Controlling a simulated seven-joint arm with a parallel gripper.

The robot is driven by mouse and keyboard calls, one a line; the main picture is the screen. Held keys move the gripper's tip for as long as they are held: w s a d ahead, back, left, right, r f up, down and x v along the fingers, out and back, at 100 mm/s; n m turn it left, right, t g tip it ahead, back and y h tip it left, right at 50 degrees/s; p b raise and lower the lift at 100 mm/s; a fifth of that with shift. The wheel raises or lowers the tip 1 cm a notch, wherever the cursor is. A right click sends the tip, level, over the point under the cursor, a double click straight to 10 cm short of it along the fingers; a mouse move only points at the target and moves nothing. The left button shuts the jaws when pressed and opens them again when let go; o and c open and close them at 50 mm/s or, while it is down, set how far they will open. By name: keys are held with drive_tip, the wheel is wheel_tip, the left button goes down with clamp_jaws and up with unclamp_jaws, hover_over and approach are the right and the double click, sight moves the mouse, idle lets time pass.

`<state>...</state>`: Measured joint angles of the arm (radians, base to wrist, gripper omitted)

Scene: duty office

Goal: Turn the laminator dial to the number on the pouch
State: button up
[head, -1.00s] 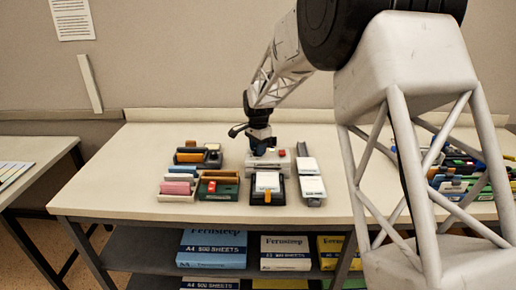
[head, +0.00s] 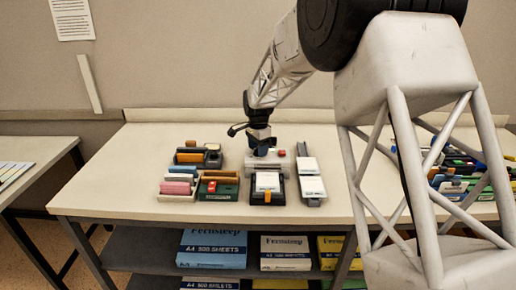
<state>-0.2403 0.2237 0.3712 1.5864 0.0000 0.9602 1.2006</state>
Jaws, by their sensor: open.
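The laminator, a light grey box (head: 281,163), sits mid-table with a small red part (head: 281,153) on top. My gripper (head: 260,150) is open, pointing down at the laminator's left end. Its fingertips are small and dark here, and I cannot tell whether they touch the laminator. The dial is not distinguishable; the gripper may cover it. A black tray in front of the laminator holds a white card (head: 267,181), which may be the pouch. No number on it can be read at this size.
Left of the laminator stand trays with a green box (head: 219,190) and pink and blue blocks. Right of it is a grey device with white pads (head: 312,187). Several coloured items lie at the far right behind my arm. The table's left part is clear.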

drive_tip(key=shift+r, duration=3.9)
drive_tip(key=shift+s+d+r, duration=0.25)
drive_tip(key=shift+s+r, duration=0.1)
drive_tip(key=s+d+r+n, duration=0.2)
drive_tip(key=s+d+r, duration=0.15)
drive_tip(key=s, duration=0.45)
drive_tip(key=s+d+r+n+t, duration=0.1)
drive_tip(key=s+d+r, duration=0.2)
drive_tip(key=s+d, duration=0.35)
drive_tip(key=s+d+r+n, duration=0.2)
drive_tip(key=s+d+r, duration=0.1)
drive_tip(key=s, duration=0.7)
drive_tip(key=s+d+f+n, duration=0.1)
drive_tip(key=s+d+n, duration=0.1)
drive_tip(key=s, duration=0.7)
drive_tip(key=s+d+f+n+t, duration=0.1)
drive_tip(key=s+d+f+n, duration=0.1)
drive_tip(key=s, duration=0.7)
drive_tip(key=s+d+f+n, duration=0.1)
drive_tip(key=s+d+f, duration=0.1)
drive_tip(key=s, duration=0.7)
drive_tip(key=shift+s+d+n+t, duration=0.15)
drive_tip(key=shift+d+n+t, duration=0.15)
drive_tip(key=shift+d+n, duration=0.15)
